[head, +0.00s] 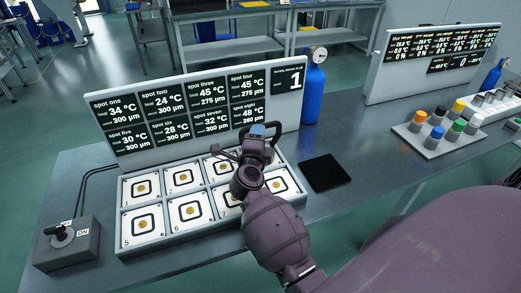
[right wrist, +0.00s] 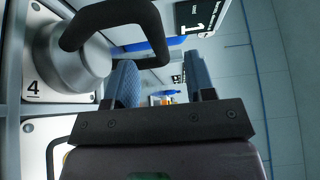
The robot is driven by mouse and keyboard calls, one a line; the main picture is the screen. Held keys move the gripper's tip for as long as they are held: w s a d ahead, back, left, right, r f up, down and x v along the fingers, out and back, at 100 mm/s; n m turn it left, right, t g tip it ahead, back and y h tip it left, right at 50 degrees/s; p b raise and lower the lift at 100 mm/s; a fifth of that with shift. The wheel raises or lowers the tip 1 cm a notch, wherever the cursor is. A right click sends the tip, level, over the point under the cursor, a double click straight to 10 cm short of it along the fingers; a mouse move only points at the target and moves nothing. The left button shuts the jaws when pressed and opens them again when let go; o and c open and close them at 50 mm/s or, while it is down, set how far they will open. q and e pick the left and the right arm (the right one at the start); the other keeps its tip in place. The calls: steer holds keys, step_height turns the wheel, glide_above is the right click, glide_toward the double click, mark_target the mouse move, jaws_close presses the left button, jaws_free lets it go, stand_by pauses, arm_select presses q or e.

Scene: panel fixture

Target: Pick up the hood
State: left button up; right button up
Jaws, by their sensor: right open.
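The hood (right wrist: 82,62) is a round grey body with a thick black loop handle (right wrist: 135,14). In the right wrist view it sits at the panel spot marked 4. In the head view my right gripper and wrist hide most of it. My right gripper (right wrist: 161,82) is open, with blue pads on its two fingers. It also shows in the head view (head: 258,131), close to the handle over the back right of the spot panel (head: 130,246). Nothing shows held between the fingers. The handle appears beside the fingers; contact cannot be told. My left gripper is not in view.
A display board (head: 140,142) stands behind the panel, with a blue cylinder and gauge (head: 313,92) at its right. A black pad (head: 325,172) lies right of the panel. A switch box (head: 67,246) stands front left. Coloured knobs on a tray (head: 437,150) stand far right.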

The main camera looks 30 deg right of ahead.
steer(key=x, duration=0.4)
steer(key=shift+w+d, duration=0.3)
steer(key=shift+c, duration=0.3)
jaws_close()
steer(key=shift+f, duration=0.1)
stand_by(0.7)
